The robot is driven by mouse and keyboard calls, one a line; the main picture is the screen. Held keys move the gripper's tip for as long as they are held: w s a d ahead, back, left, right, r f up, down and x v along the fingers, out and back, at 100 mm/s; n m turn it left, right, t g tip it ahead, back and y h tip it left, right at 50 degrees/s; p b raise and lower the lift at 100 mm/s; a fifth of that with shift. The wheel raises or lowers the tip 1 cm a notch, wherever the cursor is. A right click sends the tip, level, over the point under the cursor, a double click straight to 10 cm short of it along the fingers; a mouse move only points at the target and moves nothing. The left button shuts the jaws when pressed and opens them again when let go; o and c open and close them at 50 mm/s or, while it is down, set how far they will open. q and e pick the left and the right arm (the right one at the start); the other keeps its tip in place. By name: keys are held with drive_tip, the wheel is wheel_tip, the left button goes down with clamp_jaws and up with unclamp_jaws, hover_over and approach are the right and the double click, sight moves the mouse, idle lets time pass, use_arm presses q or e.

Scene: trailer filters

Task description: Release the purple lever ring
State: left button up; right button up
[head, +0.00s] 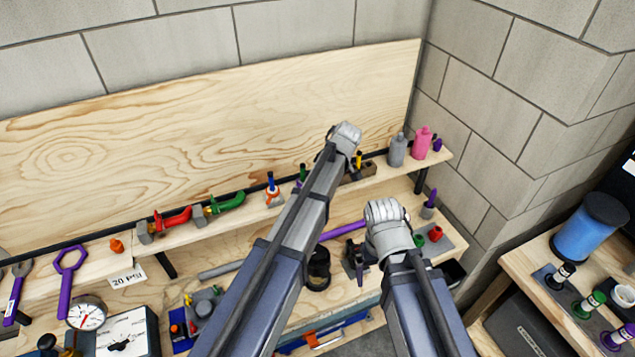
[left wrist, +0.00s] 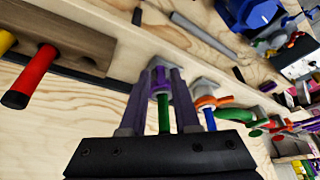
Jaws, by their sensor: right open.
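The purple lever ring (left wrist: 160,78) sits around a green lever (left wrist: 165,115) in the left wrist view, where my gripper partly hides it. In the head view the green lever (head: 302,171) shows on the upper shelf beside my left arm. My left gripper (left wrist: 161,88) has one finger on each side of the ring and lever. Whether the fingers press on the ring cannot be told. In the head view my left gripper is hidden behind its wrist. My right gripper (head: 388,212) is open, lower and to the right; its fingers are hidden.
A blue lever with an orange ring (head: 272,191) stands left of the green lever. Red (head: 172,218) and green (head: 225,203) valve handles lie farther left. Grey (head: 397,150) and pink (head: 422,142) bottles stand at the shelf's right end. A purple bar (head: 343,230) is near my right gripper.

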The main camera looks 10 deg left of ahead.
use_arm(q)
drive_tip(key=shift+o, duration=0.9)
drive_tip(key=shift+r, duration=0.1)
drive_tip(key=p+v, duration=0.7)
drive_tip(key=shift+r, duration=0.3)
drive_tip(key=shift+d, duration=0.15)
drive_tip(key=s+a+f+m+h, duration=0.1)
drive_tip(key=s+a+m+h, duration=0.15)
drive_tip(key=s+m, duration=0.6)
drive_tip(key=s+a+f+m+h, duration=0.1)
drive_tip(key=s+a+m+h, duration=0.15)
drive_tip(key=s+m, duration=0.65)
drive_tip(key=s+d+f+b, duration=0.2)
drive_tip(key=d+f+b, duration=0.1)
drive_tip(key=f+b, duration=0.4)
drive_tip(key=s+d+f+g+y+b, duration=0.1)
drive_tip(key=s+d+f+b, duration=0.2)
drive_tip(key=f+b, duration=0.4)
drive_tip(key=s+d+f+y+b, duration=0.1)
drive_tip(key=s+d+f+b, duration=0.2)
drive_tip(key=f+b, duration=0.5)
drive_tip(key=shift+s+d+g, duration=0.2)
drive_tip(key=shift+d+g, duration=0.2)
drive_tip(key=shift+d, duration=0.25)
